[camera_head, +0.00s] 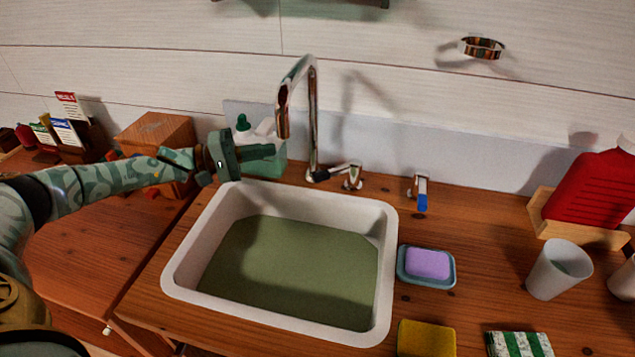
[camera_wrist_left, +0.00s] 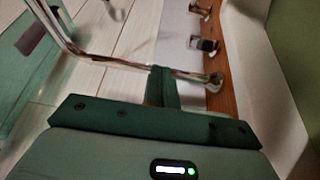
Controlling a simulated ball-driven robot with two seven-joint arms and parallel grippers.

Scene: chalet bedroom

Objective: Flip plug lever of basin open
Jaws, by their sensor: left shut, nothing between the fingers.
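The white basin (camera_head: 386,270) is set in the wooden counter and holds flat greenish water. A chrome faucet (camera_head: 313,115) stands behind it; its spout bends to the left. To the right of the faucet are a chrome handle (camera_head: 352,176) and a small chrome fitting with a blue-ended lever (camera_head: 421,195); I cannot tell for certain which is the plug lever. My left gripper (camera_head: 272,151) is shut and empty, above the basin's back left corner, left of the faucet and apart from both fittings. Its closed fingers (camera_wrist_left: 163,86) appear near the faucet pipe in the left wrist view. My right gripper is out of view.
A bottle with a green cap (camera_head: 267,168) stands behind my left gripper. A soap dish (camera_head: 427,281), a yellow sponge (camera_head: 426,339) and a white cup (camera_head: 557,270) stand right of the basin. A red bottle (camera_head: 592,190) is at the far right. The space above the basin is free.

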